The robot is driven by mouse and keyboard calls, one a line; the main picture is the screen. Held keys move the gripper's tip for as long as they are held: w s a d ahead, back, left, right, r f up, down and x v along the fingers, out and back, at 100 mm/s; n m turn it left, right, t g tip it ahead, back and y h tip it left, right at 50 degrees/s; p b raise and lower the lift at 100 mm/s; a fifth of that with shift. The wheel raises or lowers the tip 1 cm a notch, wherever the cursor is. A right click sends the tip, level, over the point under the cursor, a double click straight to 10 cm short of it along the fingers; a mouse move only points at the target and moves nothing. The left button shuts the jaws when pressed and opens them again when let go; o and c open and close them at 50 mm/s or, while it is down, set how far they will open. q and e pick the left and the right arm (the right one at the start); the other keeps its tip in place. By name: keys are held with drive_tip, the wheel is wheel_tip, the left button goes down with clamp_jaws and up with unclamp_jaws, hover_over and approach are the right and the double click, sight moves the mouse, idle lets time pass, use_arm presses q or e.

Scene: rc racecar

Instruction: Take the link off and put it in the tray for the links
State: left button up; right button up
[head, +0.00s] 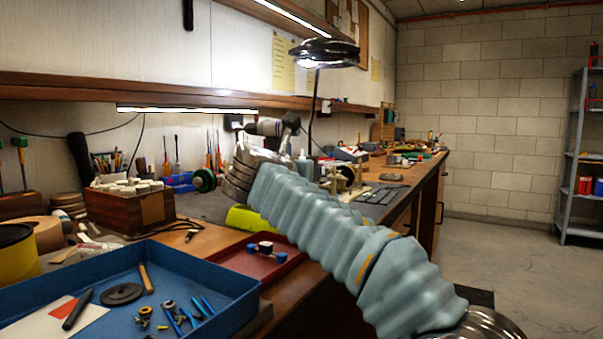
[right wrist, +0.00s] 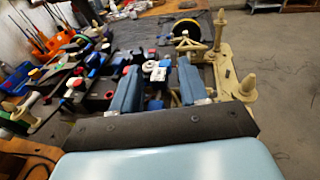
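My right arm crosses the head view from the lower right, and its gripper (head: 285,126) is small and partly hidden behind the wrist. In the right wrist view the two blue fingers of my right gripper (right wrist: 158,70) are apart, over the car's parts. A small white ring-shaped part (right wrist: 151,66) shows between the fingertips; I cannot tell if anything touches it. Beige suspension parts (right wrist: 226,72) lie right of the fingers. I cannot tell which part is the link. A red tray (head: 240,262) holds a few blue-and-white pieces. My left gripper is not in view.
A blue tray (head: 232,300) with tools and small hardware fills the lower left. A wooden box (head: 128,210) stands behind it. A black wheel (right wrist: 187,28) sits beyond the fingers. A lamp (head: 325,52) hangs above the bench. Open floor (head: 520,270) lies at right.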

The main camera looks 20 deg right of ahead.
clamp_jaws()
drive_tip(key=shift+r+p, duration=0.6)
drive_tip(key=shift+p, duration=0.25)
idle(0.4)
